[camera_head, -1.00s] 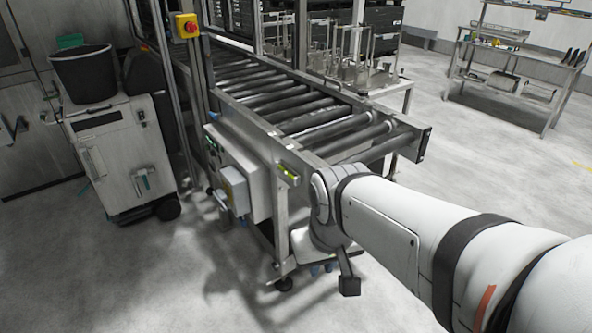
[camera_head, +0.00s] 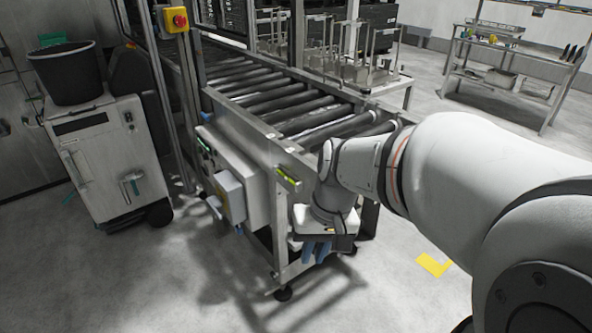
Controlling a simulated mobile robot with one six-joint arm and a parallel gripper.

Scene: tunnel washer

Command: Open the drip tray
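I cannot make out the drip tray for certain; my arm covers the near end of the roller conveyor (camera_head: 270,98) and part of the space under it. My gripper (camera_head: 317,252) hangs below my wrist beside the near leg of the conveyor frame, low under the roller end. Its blue fingers are small and partly hidden, so I cannot tell whether they are open or shut. A pale block at my wrist sits just above them. I cannot tell whether the gripper touches the frame.
A grey control box (camera_head: 229,196) and a yellow-green handle-like part (camera_head: 288,179) are on the conveyor's side. A white cabinet (camera_head: 108,157) with a black bucket (camera_head: 68,73) stands left. A red emergency button (camera_head: 179,20) is on a post.

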